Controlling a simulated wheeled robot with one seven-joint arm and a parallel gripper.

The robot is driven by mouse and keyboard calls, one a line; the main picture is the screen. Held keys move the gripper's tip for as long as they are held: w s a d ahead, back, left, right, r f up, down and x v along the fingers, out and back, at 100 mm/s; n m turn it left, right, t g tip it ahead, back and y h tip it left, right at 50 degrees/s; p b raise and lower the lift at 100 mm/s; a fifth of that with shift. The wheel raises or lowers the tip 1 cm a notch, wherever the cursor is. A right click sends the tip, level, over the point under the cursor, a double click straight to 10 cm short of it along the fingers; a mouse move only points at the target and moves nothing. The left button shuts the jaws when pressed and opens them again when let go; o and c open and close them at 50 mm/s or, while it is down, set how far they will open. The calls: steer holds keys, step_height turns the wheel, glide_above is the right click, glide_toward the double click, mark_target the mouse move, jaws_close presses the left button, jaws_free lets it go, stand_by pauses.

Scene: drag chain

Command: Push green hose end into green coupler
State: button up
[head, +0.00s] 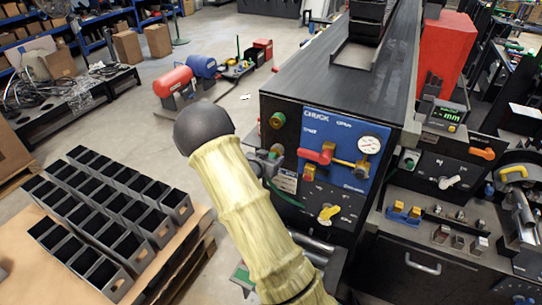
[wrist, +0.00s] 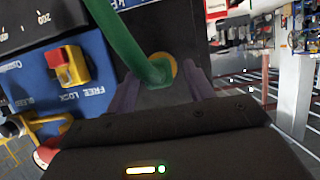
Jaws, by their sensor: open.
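The green hose (wrist: 120,40) comes down from the top of the wrist view. Its bent green end (wrist: 155,75) lies in front of a brass-coloured ring (wrist: 171,64) on the dark panel and seems to meet it. I cannot tell how deep it sits. My gripper (wrist: 163,90) is open, with one finger on each side of the hose end. In the head view my gripper (head: 273,158) is at the panel's left part, partly hidden by my arm, and the hose (head: 286,196) curves below it. A round green and brass fitting (head: 277,120), possibly the green coupler, shows just above my gripper.
The blue panel (head: 345,125) beside my gripper carries a pressure gauge (head: 370,144), a red-handled valve (head: 316,155) and a red-yellow switch (wrist: 68,66). Black bins (head: 105,215) stand on a pallet at left.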

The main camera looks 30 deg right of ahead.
steer(key=shift+w+d, duration=0.1)
steer(key=shift+d, duration=0.05)
steer(key=shift+c, duration=0.4)
jaws_close()
steer(key=shift+a+f, duration=0.1)
steer(key=shift+a, duration=0.15)
steer(key=shift+s+a, duration=0.35)
steer(key=shift+s, duration=0.1)
steer(key=shift+s+a, duration=0.65)
steer(key=shift+a, duration=0.2)
steer(key=shift+s+a, duration=0.8)
steer(key=shift+a, duration=0.2)
steer(key=shift+s+a, duration=0.75)
steer(key=shift+a, duration=0.2)
